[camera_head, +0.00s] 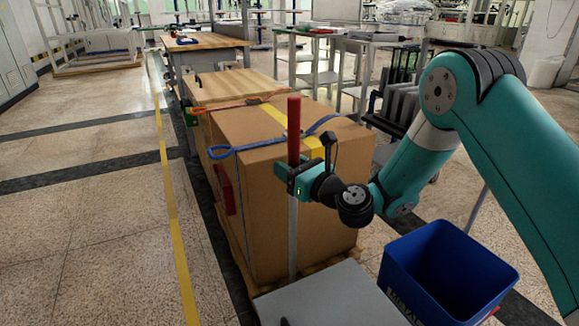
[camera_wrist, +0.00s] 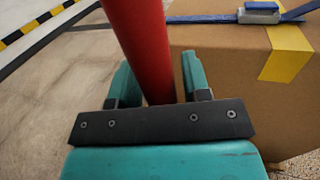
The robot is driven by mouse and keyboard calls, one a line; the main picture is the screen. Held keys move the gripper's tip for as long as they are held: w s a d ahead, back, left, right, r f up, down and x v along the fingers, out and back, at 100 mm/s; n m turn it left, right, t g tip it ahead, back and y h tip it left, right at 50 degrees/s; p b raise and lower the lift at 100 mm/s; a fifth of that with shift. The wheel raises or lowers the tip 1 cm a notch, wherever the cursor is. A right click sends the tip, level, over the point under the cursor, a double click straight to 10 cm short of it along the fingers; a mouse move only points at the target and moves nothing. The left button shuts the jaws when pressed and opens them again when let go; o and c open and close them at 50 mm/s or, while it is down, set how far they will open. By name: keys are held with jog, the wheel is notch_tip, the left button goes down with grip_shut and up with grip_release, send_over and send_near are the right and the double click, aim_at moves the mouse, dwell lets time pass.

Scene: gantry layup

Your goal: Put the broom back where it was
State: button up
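The broom (camera_head: 294,130) stands nearly upright in front of the large cardboard box, with a red upper handle and a pale grey lower pole. Its lower end and head are hidden behind a grey surface at the bottom of the head view. My gripper (camera_head: 291,176) is shut on the broom around the lower part of the red handle.
The strapped cardboard box (camera_head: 265,225) stands on a wooden pallet (camera_head: 335,262) right beside the broom. A blue bin (camera_head: 445,270) is at the right, under my arm. Wooden-topped tables (camera_head: 232,86) stand behind. Open floor with a yellow line (camera_head: 172,210) lies at the left.

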jog(key=shift+o, duration=0.3)
jog(key=shift+r, duration=0.15)
jog(key=r+b+v, duration=0.1)
jog(key=b+v, duration=1.1)
jog(key=s+a+f+n+g, duration=0.1)
jog(key=s+a+n+g, duration=0.2)
jog(key=s+n+g, duration=0.55)
jog(key=s+a+n+g, duration=0.2)
jog(key=s+a+n, duration=0.3)
jog(key=n, duration=0.8)
jog(key=s+d+f+n+g+h, duration=0.3)
jog(key=s+d+n+h, duration=0.4)
jog(key=s+d+n, duration=0.4)
jog(key=s+n, duration=0.1)
jog(key=n, duration=0.1)
jog(key=shift+s+d+n+g+h, duration=0.25)
jog(key=shift+s+n+g+h, duration=0.05)
jog(key=shift+n+g+h, duration=0.1)
